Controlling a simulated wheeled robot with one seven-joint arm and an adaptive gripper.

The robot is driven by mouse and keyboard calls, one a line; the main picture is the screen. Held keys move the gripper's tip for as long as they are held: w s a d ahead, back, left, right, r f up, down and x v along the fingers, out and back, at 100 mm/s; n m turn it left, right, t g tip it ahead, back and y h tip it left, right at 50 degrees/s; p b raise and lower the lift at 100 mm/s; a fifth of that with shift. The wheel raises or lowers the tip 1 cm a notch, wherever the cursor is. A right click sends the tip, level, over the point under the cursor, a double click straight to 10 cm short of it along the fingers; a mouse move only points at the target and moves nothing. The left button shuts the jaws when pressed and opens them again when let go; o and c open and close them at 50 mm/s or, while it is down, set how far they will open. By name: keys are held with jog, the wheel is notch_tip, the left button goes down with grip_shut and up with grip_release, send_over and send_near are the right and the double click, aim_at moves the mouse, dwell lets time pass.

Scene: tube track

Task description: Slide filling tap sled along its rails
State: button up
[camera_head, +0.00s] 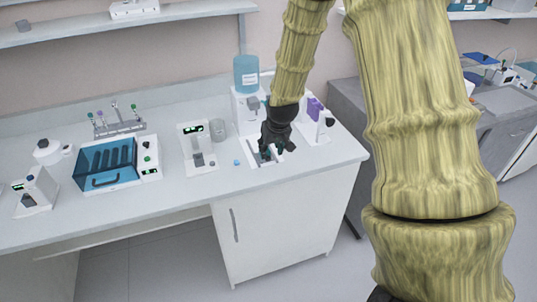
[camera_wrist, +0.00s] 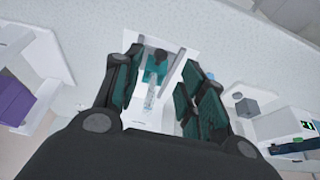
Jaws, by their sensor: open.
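The filling tap sled is a small teal block with a dark knob in the wrist view (camera_wrist: 155,72). It sits on a white base plate (camera_wrist: 138,42) between grey rails (camera_wrist: 174,66). A clear tube-like piece (camera_wrist: 150,98) extends from it toward my gripper. My gripper (camera_wrist: 160,78) is open, with one dark-and-teal finger on each side of the sled. I cannot tell whether either finger touches it. In the head view my gripper (camera_head: 268,152) is low over the white station (camera_head: 258,162) and hides most of the sled.
A blue bottle (camera_head: 246,74) stands on a dispenser behind my gripper. A device with a green display (camera_head: 197,147) is to the left, with a small blue cap (camera_head: 237,162) between. A purple block (camera_head: 314,107) is on a device to the right. The counter's front edge is close.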

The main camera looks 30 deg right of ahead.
aim_at(268, 157)
jog(key=shift+p+x, duration=0.85)
jog(key=shift+x, duration=2.25)
jog(key=shift+c, duration=0.2)
